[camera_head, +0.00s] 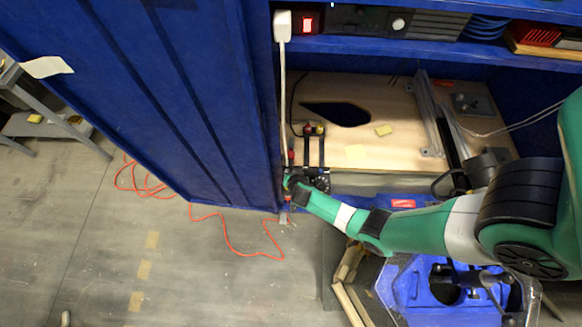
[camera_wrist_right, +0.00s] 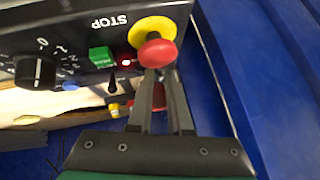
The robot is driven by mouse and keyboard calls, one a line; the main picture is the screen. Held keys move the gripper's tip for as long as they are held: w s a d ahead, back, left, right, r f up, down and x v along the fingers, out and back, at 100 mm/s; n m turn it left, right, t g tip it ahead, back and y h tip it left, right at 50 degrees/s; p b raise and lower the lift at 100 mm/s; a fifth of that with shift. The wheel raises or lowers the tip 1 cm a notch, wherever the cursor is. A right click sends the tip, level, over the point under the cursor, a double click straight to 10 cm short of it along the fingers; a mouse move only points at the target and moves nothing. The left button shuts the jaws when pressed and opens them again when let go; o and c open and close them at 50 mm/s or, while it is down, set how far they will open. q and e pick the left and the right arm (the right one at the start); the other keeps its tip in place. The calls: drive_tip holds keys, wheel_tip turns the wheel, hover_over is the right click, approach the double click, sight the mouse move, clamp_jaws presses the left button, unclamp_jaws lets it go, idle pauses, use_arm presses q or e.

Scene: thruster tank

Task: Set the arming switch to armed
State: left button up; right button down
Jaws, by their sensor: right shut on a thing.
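The control panel (camera_wrist_right: 75,45) fills the upper left of the right wrist view. It carries an upside-down STOP label, a red mushroom knob (camera_wrist_right: 158,52) on a yellow ring, a green button (camera_wrist_right: 101,57), a lit red lamp (camera_wrist_right: 126,62) and a numbered black dial (camera_wrist_right: 36,71). My right gripper (camera_wrist_right: 160,76) is shut, its fingertips at the red knob's lower edge. The knob hides the exact contact. I cannot tell which control is the arming switch. In the head view, my right gripper (camera_head: 290,184) is at the panel (camera_head: 318,180). My left gripper is not in view.
A tall blue wall (camera_head: 150,90) stands left of the panel, close beside my right gripper. A wooden board (camera_head: 350,95) with a dark cutout lies behind it. An orange cord (camera_head: 235,248) lies on the open floor at left.

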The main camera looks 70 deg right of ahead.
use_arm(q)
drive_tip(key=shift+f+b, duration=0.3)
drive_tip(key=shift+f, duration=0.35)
use_arm(e)
drive_tip(key=shift+s+a+f, duration=0.1)
drive_tip(key=shift+a+f, duration=0.05)
drive_tip(key=shift+f, duration=0.05)
drive_tip(key=c, duration=0.9)
unclamp_jaws()
drive_tip(key=shift+o, duration=0.2)
drive_tip(key=shift+r, duration=0.1)
use_arm(q)
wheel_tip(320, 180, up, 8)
drive_tip(key=p, duration=0.8)
use_arm(e)
drive_tip(key=v, duration=1.1)
drive_tip(key=shift+a, duration=0.3)
